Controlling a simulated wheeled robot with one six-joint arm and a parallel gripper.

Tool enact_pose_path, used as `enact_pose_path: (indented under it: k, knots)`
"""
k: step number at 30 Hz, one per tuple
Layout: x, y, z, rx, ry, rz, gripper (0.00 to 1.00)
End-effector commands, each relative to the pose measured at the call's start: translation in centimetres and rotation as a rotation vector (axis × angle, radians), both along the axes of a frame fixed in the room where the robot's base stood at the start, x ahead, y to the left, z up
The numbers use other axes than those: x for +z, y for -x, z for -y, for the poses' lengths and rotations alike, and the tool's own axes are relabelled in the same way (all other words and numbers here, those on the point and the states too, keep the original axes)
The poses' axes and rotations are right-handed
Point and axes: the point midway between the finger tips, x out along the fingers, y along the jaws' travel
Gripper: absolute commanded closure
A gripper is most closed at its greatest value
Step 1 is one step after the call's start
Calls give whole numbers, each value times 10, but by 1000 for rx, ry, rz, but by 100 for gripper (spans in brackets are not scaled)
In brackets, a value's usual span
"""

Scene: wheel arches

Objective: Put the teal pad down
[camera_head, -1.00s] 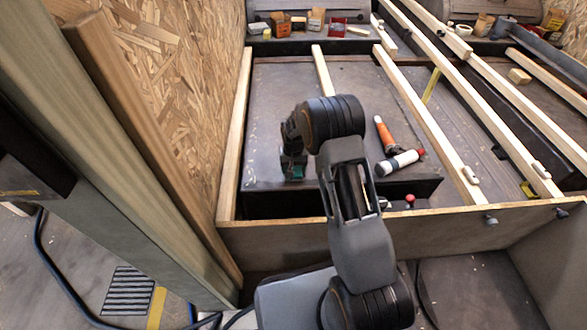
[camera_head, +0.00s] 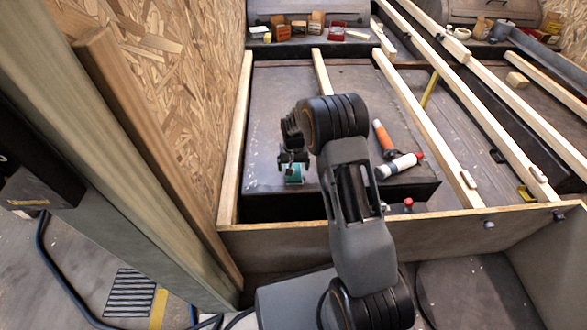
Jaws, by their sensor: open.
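The teal pad (camera_head: 293,176) shows as a small teal block near the front of the dark wheel-arch top (camera_head: 270,115), left of my arm. My gripper (camera_head: 293,168) is directly at it, over its far side, with the jaws open. The fingertips are small and partly hidden by the dark wrist, so I cannot tell whether they touch the pad. The pad appears to rest on the dark surface.
An orange-and-black tube (camera_head: 384,137) and a white bottle with a red cap (camera_head: 398,166) lie right of my arm. Wooden battens (camera_head: 425,125) cross the bay. A front board (camera_head: 450,222) and a chipboard wall (camera_head: 180,90) bound it. Small boxes (camera_head: 316,22) stand at the back.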

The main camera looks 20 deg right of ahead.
Motion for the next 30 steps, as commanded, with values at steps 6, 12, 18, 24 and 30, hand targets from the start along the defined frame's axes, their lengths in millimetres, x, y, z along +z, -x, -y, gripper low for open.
enact_pose_path:
  k: [6,12,18,24,30]
  knots:
    - [48,0,0,0,0,1,11]
    - [73,0,0,0,0,1,11]
    - [96,5,0,5,0,8,11]
    - [158,43,1,40,0,58,11]
    - [219,117,1,94,4,125,11]
